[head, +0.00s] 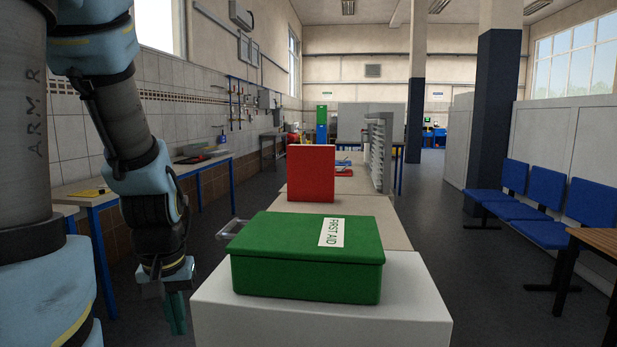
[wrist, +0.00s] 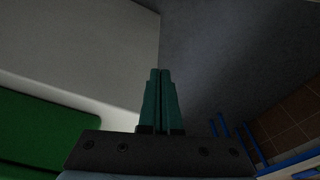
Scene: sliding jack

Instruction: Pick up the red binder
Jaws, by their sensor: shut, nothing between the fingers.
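The red binder (head: 311,173) stands upright on the long beige table, behind the green first aid box, in the head view. The box hides nothing of it that I can make out except perhaps the table in front. My gripper (head: 177,318) hangs pointing down, left of the white stand and well short of the binder. In the wrist view the green fingers of my gripper (wrist: 160,75) are together, with nothing between them. The binder does not show in the wrist view.
A green first aid box (head: 307,268) sits on a white stand (head: 320,318) in front of the binder. Blue chairs (head: 541,200) stand at right. A blue-legged table (head: 88,196) stands at left.

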